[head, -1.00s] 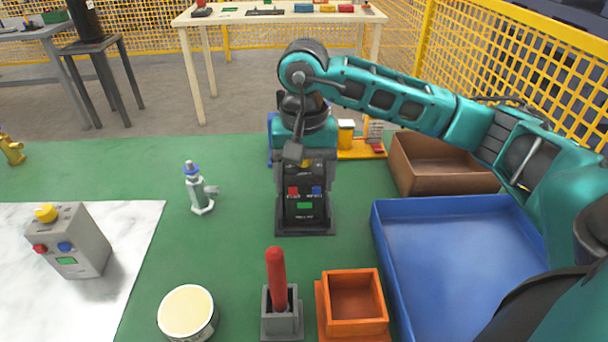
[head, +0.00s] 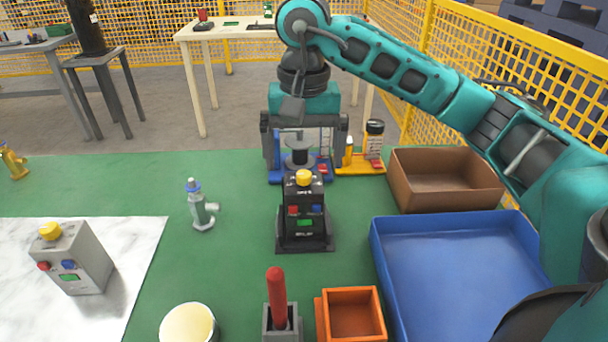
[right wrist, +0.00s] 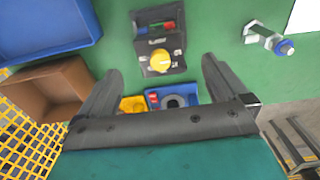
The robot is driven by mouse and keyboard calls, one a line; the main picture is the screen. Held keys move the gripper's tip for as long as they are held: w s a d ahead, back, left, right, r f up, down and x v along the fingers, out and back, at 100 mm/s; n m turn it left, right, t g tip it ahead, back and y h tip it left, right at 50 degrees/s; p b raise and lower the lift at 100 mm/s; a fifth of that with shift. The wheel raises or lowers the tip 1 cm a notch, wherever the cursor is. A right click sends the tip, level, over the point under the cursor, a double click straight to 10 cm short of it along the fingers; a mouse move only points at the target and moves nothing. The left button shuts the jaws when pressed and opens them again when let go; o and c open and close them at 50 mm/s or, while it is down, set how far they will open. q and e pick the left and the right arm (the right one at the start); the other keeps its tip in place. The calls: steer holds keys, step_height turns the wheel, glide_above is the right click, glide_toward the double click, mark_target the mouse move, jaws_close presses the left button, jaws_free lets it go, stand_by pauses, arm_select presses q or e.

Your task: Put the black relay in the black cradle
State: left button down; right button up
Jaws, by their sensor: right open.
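The black relay (head: 304,205), with a yellow knob on top and red, blue and green marks on its face, stands upright in the black cradle (head: 304,244) on the green table. In the right wrist view the relay (right wrist: 160,62) shows beyond the fingertips. My right gripper (head: 304,165) is open and empty, raised above and behind the relay, with its fingers apart from it. The fingers also show spread in the right wrist view (right wrist: 160,75). My left gripper is not in view.
A blue tray (head: 375,250) and a brown box (head: 445,200) are at the right. An orange box (head: 350,292), a red stick in a grey holder (head: 278,300) and a round tin (head: 188,325) are in front. A grey relay-like box (head: 75,260) and a valve-like part (head: 200,207) are left.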

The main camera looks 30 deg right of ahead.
steer(key=shift+r+p, duration=0.4)
steer(key=shift+r, duration=1.35)
steer(key=shift+s, duration=0.1)
